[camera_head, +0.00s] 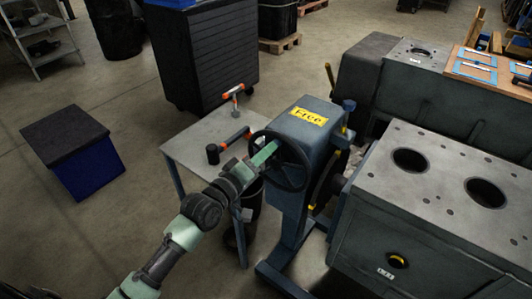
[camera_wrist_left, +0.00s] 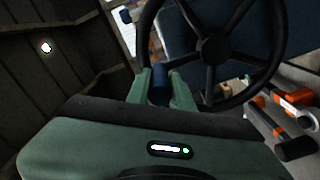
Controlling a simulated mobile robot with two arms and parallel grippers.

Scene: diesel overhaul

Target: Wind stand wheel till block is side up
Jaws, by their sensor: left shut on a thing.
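The dark spoked stand wheel (camera_head: 306,172) is on the near left side of the blue-grey stand (camera_head: 292,130), which bears a yellow "Free" label. My right gripper is not in view.
A dark blue box (camera_head: 85,165) is on the floor at left. Another grey machine (camera_head: 430,95) is behind the block.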

